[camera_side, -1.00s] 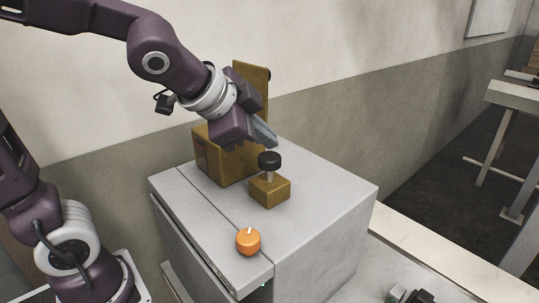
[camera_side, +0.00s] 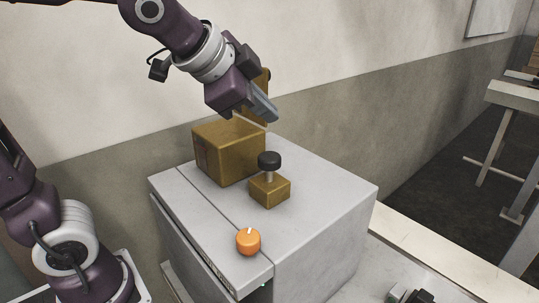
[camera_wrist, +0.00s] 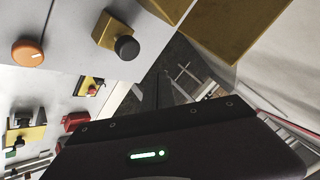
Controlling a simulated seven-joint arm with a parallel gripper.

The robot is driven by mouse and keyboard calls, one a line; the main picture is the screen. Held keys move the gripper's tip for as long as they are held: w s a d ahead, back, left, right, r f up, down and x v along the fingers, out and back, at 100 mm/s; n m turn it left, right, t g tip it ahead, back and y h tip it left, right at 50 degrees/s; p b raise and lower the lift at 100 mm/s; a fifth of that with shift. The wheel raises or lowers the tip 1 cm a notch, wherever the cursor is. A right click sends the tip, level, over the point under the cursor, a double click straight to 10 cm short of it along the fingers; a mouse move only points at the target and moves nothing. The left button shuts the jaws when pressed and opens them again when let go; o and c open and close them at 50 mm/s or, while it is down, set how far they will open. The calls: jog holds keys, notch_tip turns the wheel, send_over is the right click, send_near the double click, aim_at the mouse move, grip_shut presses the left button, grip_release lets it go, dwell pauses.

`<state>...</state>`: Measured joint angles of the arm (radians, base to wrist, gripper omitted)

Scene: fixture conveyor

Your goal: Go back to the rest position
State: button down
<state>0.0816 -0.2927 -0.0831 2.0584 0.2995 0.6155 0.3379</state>
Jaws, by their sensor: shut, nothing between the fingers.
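My gripper (camera_side: 266,110) is shut and empty in the side view, raised above the brass box (camera_side: 222,152) and clear of it. In the wrist view its dark fingers (camera_wrist: 158,90) show close together. A brass block with a black-capped plunger (camera_side: 269,162) stands in front of the box; the black cap also shows in the wrist view (camera_wrist: 127,47). An orange knob (camera_side: 248,241) with a white mark sits near the front edge of the grey cabinet (camera_side: 325,195).
An upright brass plate (camera_side: 263,82) stands behind my gripper, partly hidden by it. A wall (camera_side: 330,55) runs behind the cabinet. A pale rail (camera_side: 440,245) lies to the right. Several small fixtures show at the lower left of the wrist view. The air above the cabinet's right side is clear.

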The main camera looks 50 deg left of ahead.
jog(key=s+f+n+g, duration=0.1)
jog(key=s+f+n, duration=0.1)
jog(key=s, duration=0.4)
jog(key=s+a+f+n+g, duration=0.1)
jog(key=s+f+n, duration=0.2)
jog(key=s, duration=0.3)
jog(key=s+f+n+g+h, duration=0.1)
jog(key=s+f+n, duration=0.1)
jog(key=s+f, duration=0.2)
jog(key=shift+s+a+n+g, duration=0.2)
jog(key=shift+s+n+g, duration=0.15)
jog(key=shift+s, duration=0.8)
dwell(0.3)
